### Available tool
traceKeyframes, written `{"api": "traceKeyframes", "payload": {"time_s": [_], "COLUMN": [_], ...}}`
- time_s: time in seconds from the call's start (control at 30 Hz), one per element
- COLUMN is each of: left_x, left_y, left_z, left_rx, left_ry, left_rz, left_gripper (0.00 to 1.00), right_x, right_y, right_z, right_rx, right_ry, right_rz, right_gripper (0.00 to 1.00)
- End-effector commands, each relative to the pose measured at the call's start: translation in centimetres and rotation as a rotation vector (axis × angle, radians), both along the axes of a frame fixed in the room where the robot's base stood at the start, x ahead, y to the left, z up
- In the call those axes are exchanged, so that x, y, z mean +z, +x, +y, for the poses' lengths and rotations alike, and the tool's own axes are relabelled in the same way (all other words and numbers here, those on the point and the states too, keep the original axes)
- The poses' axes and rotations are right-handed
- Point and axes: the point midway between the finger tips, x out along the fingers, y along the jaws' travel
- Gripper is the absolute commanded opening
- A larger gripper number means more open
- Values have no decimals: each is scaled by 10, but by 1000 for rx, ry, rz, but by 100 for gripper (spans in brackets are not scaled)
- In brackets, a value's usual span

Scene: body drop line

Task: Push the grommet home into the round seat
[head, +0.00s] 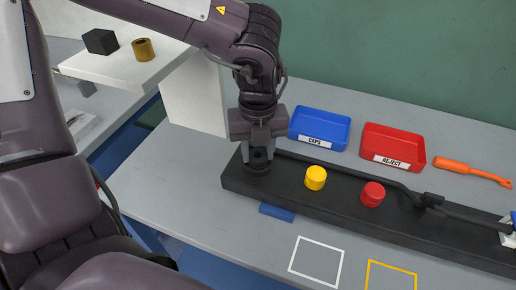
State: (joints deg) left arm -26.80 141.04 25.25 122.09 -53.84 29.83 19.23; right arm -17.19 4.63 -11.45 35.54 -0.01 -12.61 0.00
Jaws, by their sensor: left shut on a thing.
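My left gripper (259,146) points straight down over the left end of a long black fixture bar (330,207). It is shut on a small dark round piece, which looks like the grommet (258,161). The grommet is at the top of the bar's left end, and the fingers hide part of it. The round seat is not clear under it; I cannot tell whether the grommet is in the seat or just on it. My right gripper is not in view.
A yellow cap (315,178) and a red cap (373,194) stand on the bar, right of the gripper. Behind are a blue CAPS tray (335,122), a red REJECT tray (410,143) and an orange tool (470,171). A white raised shelf (125,68) is at left. The front table is mostly clear.

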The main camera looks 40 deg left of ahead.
Motion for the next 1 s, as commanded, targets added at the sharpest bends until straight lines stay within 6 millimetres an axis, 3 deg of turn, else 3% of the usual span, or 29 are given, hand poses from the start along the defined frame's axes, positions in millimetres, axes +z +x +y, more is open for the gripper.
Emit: {"api": "traceKeyframes", "payload": {"time_s": [0.03,0.2,0.57,1.0], "left_x": [0,0,6,71], "left_y": [0,0,1,1], "left_z": [0,0,0,0], "left_rx": [0,0,0,0], "left_ry": [0,0,1,1], "left_rz": [0,0,-4,-3], "left_gripper": [40,62,62,62], "right_x": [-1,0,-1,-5], "right_y": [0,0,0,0], "right_z": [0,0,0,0], "right_rx": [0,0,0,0], "right_ry": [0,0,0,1], "right_rz": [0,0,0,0], "right_gripper": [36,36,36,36]}}
